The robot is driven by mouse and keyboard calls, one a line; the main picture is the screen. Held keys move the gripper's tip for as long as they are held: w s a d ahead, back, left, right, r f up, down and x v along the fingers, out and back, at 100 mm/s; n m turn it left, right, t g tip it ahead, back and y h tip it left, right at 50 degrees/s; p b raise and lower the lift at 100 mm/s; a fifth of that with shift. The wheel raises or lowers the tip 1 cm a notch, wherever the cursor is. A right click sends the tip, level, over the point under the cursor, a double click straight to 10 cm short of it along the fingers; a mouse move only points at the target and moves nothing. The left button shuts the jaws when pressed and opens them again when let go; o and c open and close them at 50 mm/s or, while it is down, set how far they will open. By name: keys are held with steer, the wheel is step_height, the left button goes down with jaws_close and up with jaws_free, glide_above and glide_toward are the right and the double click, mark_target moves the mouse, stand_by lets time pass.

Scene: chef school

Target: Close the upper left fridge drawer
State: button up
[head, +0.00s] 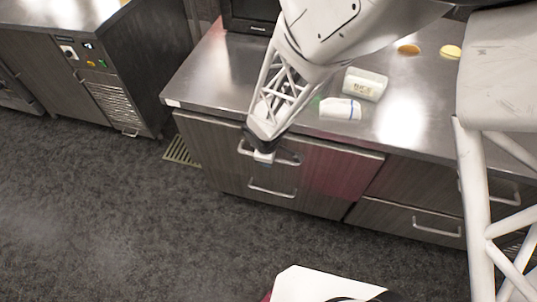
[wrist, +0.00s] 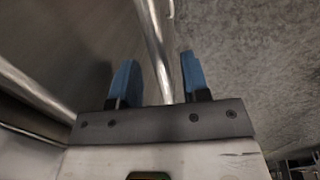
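The upper left drawer (head: 335,168) has a dark wood-grain front with a pinkish tint at its right end, just under the steel counter. From this angle I cannot tell clearly how far it stands out. Its metal handle (head: 287,159) is partly hidden by my gripper (head: 264,157), which reaches down in front of it. In the wrist view, my gripper (wrist: 156,76) shows two blue fingertips standing apart. A metal bar (wrist: 153,45), seemingly the handle, runs between them. I cannot tell whether the fingers touch it.
A lower drawer with its own handle (head: 272,190) sits below. More drawers, one with a handle (head: 437,228), are to the right. A white container (head: 365,84) and a white packet (head: 340,109) lie on the counter (head: 205,80). The dark floor (head: 110,215) in front is clear.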

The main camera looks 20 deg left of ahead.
steer(key=shift+r, duration=0.15)
step_height(320, 180, up, 7)
steer(key=s, duration=0.1)
steer(key=shift+s+r, duration=0.2)
steer(key=shift+s, duration=0.05)
stand_by(0.4)
steer(key=shift+f, duration=0.1)
steer(key=c, duration=0.4)
steer(key=shift+s+d+f, duration=0.1)
steer(key=shift+s+f, duration=0.15)
steer(key=shift+c, duration=1.2)
steer(key=s+f+n+h, duration=0.1)
steer(key=s+d+f+h, duration=0.1)
steer(key=f, duration=0.1)
steer(key=s+d+f+n+h, duration=0.1)
steer(key=f, duration=0.1)
steer(key=shift+s+d+f+n+h, duration=0.1)
steer(key=shift+s+n+h, duration=0.15)
steer(key=shift+n+h, duration=0.05)
jaws_close()
step_height(320, 180, down, 6)
steer(key=s+d+n+t+h, duration=0.2)
steer(key=n+t+h, duration=0.3)
steer(key=n+t, duration=0.3)
steer(key=s+a+f+n+t+y, duration=0.3)
steer(key=s+a+n+t+y, duration=0.1)
steer(key=a+n+t+y, duration=0.3)
steer(key=shift+s+a+t+y, duration=0.3)
steer(key=shift+t+y, duration=0.1)
steer(key=shift+y, duration=0.4)
